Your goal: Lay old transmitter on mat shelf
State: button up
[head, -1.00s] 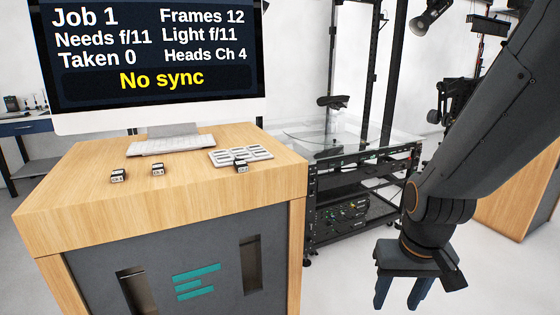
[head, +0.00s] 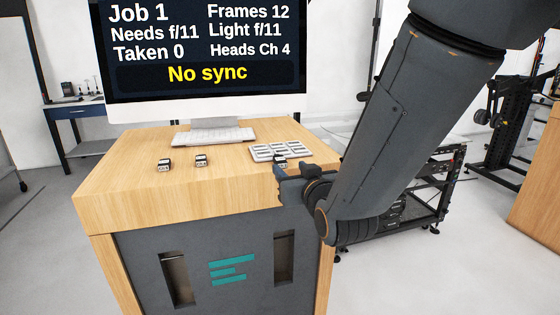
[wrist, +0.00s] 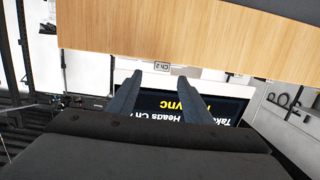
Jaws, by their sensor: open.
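Small black-and-white transmitters sit on the wooden desk: one at left (head: 164,165), one beside it (head: 201,161), and one at right (head: 280,161) at the front of a pale slotted tray (head: 292,148). I cannot tell which one is old, or whether the tray is the mat shelf. My gripper (head: 280,176) is at the desk's right front edge, just in front of the right transmitter. The wrist view is upside down; there my gripper (wrist: 159,77) has its fingers apart and empty, with a "Ch 2" transmitter (wrist: 162,66) beyond them, between the tips.
A monitor (head: 205,72) reading "No sync" and a keyboard (head: 214,136) stand at the desk's back. The desk's front edge (head: 190,210) is close to my gripper. A black equipment rack (head: 446,190) stands right of the desk, partly behind my arm.

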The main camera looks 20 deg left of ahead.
aim_at(281, 159)
jog(key=shift+p+x, duration=0.4)
jog(key=shift+x, duration=0.75)
jog(key=p+x, duration=0.2)
jog(key=x, duration=0.1)
jog(key=shift+w+a+r, duration=0.1)
jog(key=shift+a+r, duration=0.05)
jog(key=shift+a, duration=0.15)
jog(key=shift+w+a+p, duration=0.35)
jog(key=shift+w, duration=0.3)
grip_shut()
